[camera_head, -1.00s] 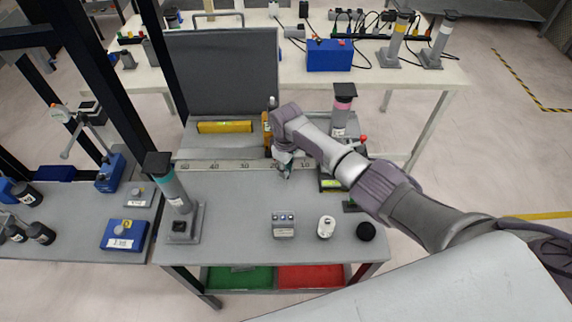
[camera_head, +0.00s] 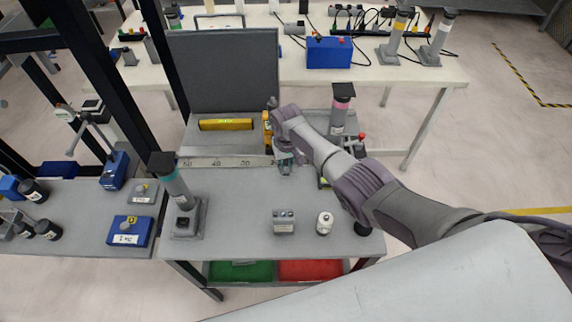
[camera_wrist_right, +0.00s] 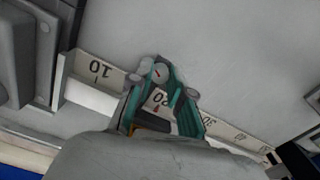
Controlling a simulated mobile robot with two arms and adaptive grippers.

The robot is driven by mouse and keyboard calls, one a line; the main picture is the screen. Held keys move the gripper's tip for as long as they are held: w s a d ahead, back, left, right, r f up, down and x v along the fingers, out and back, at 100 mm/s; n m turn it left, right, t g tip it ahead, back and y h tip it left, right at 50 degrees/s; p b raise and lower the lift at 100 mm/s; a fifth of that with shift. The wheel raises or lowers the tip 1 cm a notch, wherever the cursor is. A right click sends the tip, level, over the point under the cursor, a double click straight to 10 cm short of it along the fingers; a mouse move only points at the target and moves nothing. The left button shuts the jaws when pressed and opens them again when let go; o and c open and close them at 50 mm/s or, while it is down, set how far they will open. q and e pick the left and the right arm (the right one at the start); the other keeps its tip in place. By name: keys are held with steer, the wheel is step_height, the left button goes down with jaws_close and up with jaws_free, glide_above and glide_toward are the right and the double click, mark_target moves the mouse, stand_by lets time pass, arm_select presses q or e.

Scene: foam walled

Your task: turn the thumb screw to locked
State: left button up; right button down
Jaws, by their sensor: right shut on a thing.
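A ruler rail (camera_head: 200,163) with printed numbers runs across the grey bench; it also shows in the right wrist view (camera_wrist_right: 237,136). A small round grey thumb screw (camera_wrist_right: 158,73) with a red mark shows at the fingertips in the right wrist view. My right gripper (camera_head: 285,167), with teal fingers (camera_wrist_right: 161,84), is over the rail near the 20 mark and shut on the thumb screw. The fingers and wrist hide part of the screw and the rail around it. In the head view the screw is hidden behind the gripper. My left gripper is not in view.
A yellow level (camera_head: 226,124) lies behind the rail before a dark upright panel (camera_head: 222,72). A teal-topped post (camera_head: 175,185) stands at left and a pink-topped one (camera_head: 341,112) at right. A grey switch box (camera_head: 284,221) and white object (camera_head: 324,223) sit near the front edge. The bench middle is clear.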

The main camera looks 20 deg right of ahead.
mark_target(286, 168)
stand_by(0.5)
steer(key=c, duration=1.1)
jaws_free()
steer(key=shift+r, duration=0.1)
step_height(286, 168, up, 12)
steer(key=shift+f, duration=0.1)
